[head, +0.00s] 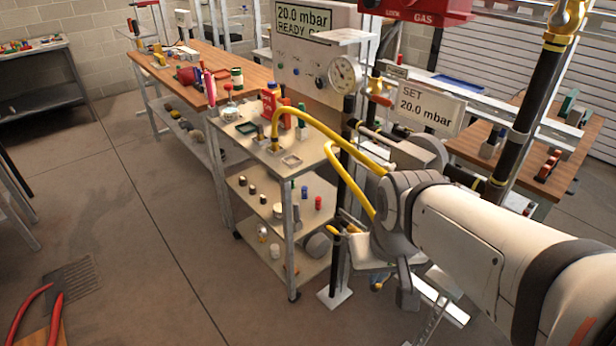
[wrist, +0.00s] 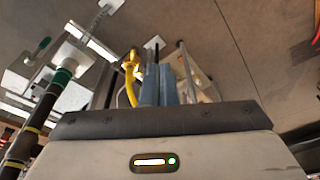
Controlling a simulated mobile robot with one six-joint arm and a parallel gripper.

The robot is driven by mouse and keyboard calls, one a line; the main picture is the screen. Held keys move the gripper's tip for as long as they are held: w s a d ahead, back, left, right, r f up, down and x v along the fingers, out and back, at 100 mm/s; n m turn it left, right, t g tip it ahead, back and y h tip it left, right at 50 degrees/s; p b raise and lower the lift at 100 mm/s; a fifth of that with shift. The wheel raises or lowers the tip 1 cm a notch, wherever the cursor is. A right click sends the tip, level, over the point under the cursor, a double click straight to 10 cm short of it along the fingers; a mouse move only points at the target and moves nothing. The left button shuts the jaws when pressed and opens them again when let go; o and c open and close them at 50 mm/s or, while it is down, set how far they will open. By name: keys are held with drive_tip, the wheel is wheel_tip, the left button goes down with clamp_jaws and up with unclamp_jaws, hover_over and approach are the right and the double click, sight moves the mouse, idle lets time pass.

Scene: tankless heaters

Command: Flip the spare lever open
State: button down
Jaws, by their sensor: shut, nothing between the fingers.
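My gripper (wrist: 158,72) shows in the wrist view as two blue-grey fingers side by side, shut with nothing between them. In the head view it hangs below my wrist, beside a black upright pipe, and is partly covered by my arm. A yellow fitting (wrist: 130,64) stands just left of the fingertips in the wrist view; I cannot tell whether they touch. I cannot tell whether this fitting carries the spare lever. No spare lever is clearly readable in either view.
A yellow hose (head: 322,124) arches from the trolley (head: 311,158) toward my wrist. A gauge (head: 344,72) and a control panel (head: 290,65) stand behind. A black pipe (head: 536,85) rises near my arm at right. The floor (head: 130,200) at left is mostly clear.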

drive_tip(key=shift+w, duration=0.3)
drive_tip(key=shift+d, duration=0.1)
